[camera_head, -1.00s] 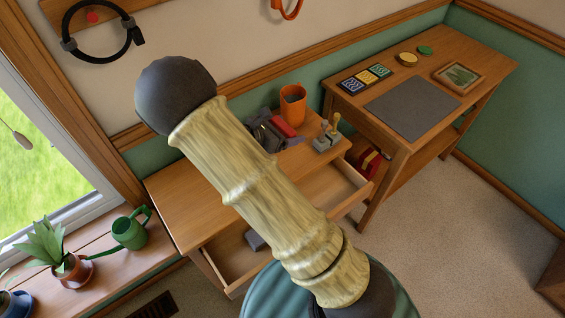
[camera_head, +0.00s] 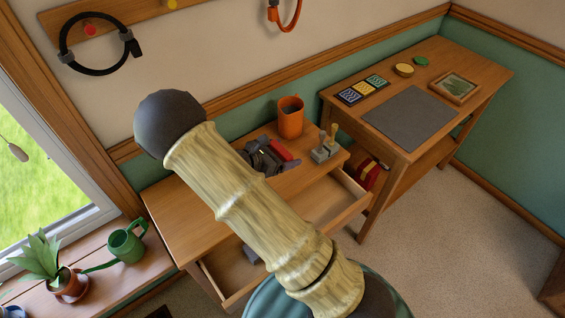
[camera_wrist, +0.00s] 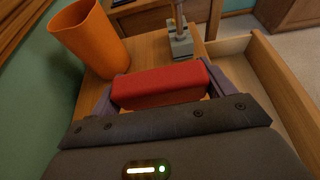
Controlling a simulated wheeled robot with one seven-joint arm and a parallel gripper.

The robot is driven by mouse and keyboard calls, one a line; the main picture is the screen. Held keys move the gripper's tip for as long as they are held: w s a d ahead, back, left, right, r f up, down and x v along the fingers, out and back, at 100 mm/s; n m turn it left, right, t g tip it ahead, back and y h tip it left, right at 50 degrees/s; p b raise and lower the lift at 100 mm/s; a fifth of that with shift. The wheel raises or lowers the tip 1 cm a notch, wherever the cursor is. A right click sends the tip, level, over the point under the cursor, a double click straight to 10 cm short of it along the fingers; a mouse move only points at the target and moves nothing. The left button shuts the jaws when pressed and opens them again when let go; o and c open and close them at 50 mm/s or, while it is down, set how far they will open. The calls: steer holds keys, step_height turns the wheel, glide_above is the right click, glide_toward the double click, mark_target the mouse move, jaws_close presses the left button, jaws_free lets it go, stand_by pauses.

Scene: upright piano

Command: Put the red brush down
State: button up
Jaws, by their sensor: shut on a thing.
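The red brush (camera_head: 281,150) is a red block held crosswise between the fingers of my gripper (camera_head: 268,158). In the wrist view the red brush (camera_wrist: 160,86) fills the space between the two grey-purple fingers of my gripper (camera_wrist: 162,90). It is over the wooden desk (camera_head: 185,215), close to the top, left of the small stamp stand and in front of the orange cup. I cannot tell whether its underside touches the desk. My arm hides part of the desk.
The orange cup (camera_head: 290,117) and the grey stand with stamps (camera_head: 325,150) are close to the gripper. An open drawer (camera_head: 335,205) sticks out at the desk's front. A side table (camera_head: 485,90) stands at right. Bare desktop lies at left.

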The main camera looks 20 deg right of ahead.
steer(key=shift+f, duration=0.15)
steer(key=shift+f, duration=2.15)
steer(key=shift+f, duration=0.3)
steer(key=o, duration=0.9)
steer(key=shift+r, duration=0.1)
steer(key=v, duration=1.7)
steer(key=shift+s+a+f, duration=0.2)
steer(key=shift+s+f, duration=0.1)
steer(key=shift+s, duration=0.1)
steer(key=shift+d, duration=0.1)
